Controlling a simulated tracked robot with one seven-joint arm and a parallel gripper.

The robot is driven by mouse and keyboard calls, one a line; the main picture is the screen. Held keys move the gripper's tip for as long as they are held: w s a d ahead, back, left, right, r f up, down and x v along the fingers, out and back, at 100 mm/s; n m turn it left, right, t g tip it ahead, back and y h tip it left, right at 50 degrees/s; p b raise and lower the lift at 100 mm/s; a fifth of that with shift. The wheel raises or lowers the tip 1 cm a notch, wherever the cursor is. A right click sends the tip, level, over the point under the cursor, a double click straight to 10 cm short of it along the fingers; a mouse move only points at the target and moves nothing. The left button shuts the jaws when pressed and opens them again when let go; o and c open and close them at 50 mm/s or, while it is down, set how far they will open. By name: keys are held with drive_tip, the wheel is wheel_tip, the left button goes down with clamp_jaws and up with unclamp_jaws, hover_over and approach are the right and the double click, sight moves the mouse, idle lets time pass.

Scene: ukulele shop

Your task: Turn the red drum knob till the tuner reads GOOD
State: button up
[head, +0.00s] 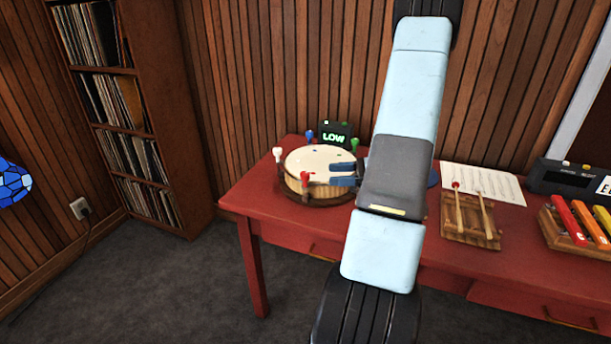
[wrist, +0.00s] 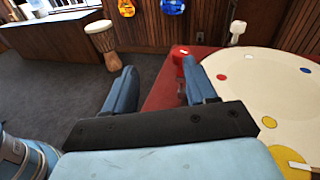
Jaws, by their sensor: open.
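The drum (head: 318,160) sits on the red table, its cream head facing up; its head also fills the right of the wrist view (wrist: 265,90). The red knob (head: 305,178) stands on the drum's near rim. My gripper (head: 331,175) is open beside it, on its right in the head view. In the wrist view the red knob (wrist: 179,53) shows just beyond the right finger of my gripper (wrist: 160,78), which partly hides it. The fingers are apart and hold nothing. The tuner (head: 336,134) behind the drum reads LOW in green.
White (head: 278,153), blue (head: 309,135) and green (head: 354,145) knobs stand around the drum rim. Mallets on a wooden block (head: 470,232), a music sheet (head: 485,183) and colored bars (head: 580,222) lie to the right. A record shelf (head: 150,110) stands left.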

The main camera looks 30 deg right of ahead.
sight(305, 172)
drive_tip(key=d+f+m+t, duration=0.2)
drive_tip(key=d+f, duration=0.1)
drive_tip(key=d, duration=0.1)
drive_tip(key=shift+h, duration=0.3)
drive_tip(key=x, duration=1.3)
drive_tip(key=shift+a+r, duration=0.15)
drive_tip(key=shift+a, duration=0.2)
drive_tip(key=shift+w, duration=0.1)
drive_tip(key=c, duration=0.9)
